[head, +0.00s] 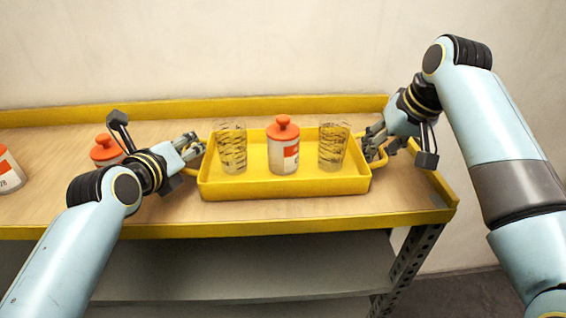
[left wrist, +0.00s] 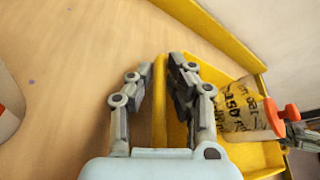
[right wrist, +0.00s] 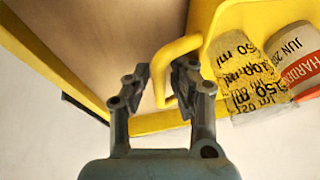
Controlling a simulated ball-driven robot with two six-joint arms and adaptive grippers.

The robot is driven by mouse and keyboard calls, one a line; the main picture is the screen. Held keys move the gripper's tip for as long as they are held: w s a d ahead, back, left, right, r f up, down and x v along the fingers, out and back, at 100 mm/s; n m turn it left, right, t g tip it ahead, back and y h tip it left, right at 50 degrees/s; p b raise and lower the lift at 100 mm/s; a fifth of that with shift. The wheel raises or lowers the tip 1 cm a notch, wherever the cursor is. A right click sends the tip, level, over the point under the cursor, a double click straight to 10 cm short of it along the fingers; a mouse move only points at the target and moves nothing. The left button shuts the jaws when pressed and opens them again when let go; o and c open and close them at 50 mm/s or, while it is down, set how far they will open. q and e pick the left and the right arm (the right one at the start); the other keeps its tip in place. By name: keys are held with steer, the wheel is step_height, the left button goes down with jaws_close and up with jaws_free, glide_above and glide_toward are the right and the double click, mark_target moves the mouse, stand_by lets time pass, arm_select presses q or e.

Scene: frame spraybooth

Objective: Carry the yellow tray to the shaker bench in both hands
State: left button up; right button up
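The yellow tray (head: 285,188) stands level on the bench. It carries two clear measuring cups (head: 232,148) (head: 332,146) with a white can with an orange lid (head: 283,150) between them. My left gripper (head: 196,148) is at the tray's left handle; the left wrist view shows the handle (left wrist: 159,110) between its parted fingers. My right gripper (head: 374,145) is at the right handle; the right wrist view shows that handle (right wrist: 161,75) between its parted fingertips. Both grippers look open, with gaps beside the handles.
The wooden bench top (head: 60,185) has a yellow raised rim at the back (head: 60,116) and a yellow front edge. Two more orange-lidded cans stand at the left, one (head: 8,172) at the picture edge and one (head: 106,150) behind my left wrist. A grey shelf (head: 250,268) is below.

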arm_select(q)
jaws_close()
arm_select(e)
jaws_close()
steer(key=shift+r, duration=0.1)
